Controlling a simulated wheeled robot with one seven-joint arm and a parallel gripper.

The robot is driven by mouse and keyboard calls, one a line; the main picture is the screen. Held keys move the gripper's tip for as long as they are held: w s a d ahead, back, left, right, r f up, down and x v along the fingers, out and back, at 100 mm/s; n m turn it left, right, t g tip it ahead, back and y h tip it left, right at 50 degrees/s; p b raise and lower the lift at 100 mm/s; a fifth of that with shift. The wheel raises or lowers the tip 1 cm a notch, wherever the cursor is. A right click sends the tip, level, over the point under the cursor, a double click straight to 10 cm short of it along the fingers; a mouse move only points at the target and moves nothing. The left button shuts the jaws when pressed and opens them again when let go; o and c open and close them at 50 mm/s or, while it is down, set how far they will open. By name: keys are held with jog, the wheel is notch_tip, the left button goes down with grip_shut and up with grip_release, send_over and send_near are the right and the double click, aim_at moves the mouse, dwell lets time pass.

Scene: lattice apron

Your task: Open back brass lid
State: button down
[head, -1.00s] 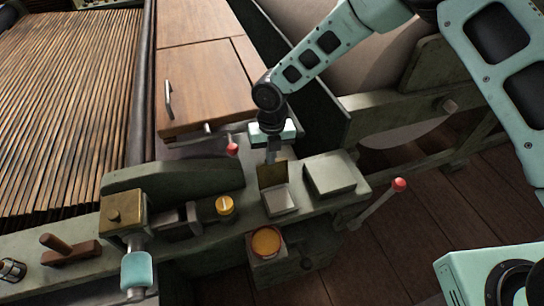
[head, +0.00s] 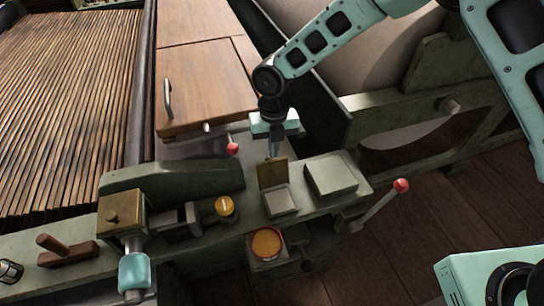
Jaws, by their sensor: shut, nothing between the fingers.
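The brass lid (head: 272,173) stands raised, close to upright, at the rear edge of a small pale square box (head: 281,202) on the green ledge. My gripper (head: 274,153) points down just behind the top of the lid. Its fingers are thin and closed together, with nothing seen between them. The lid hides part of the area behind it, and I cannot tell whether the fingertips touch it.
A grey block (head: 331,175) sits right of the box. A red-knobbed lever (head: 401,186) stands farther right, and another red knob (head: 233,148) is behind left. A wooden panel (head: 205,80) lies behind.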

notch_tip(320, 180, up, 14)
jog(key=w+b, duration=0.1)
jog(key=w, duration=0.1)
jog(key=s+d+r+m, duration=0.1)
jog(key=s+d+m, duration=0.3)
jog(key=s+m, duration=0.5)
jog(key=s+d+r+m, duration=0.2)
jog(key=s+d+m, duration=0.2)
jog(key=s+m, duration=0.5)
jog(key=s+d+r+m+t, duration=0.1)
jog(key=s+d+m, duration=0.3)
jog(key=s+m, duration=0.6)
jog(key=shift+r+m+y, duration=0.3)
jog(key=shift+r+m, duration=0.15)
jog(key=shift+m, duration=0.75)
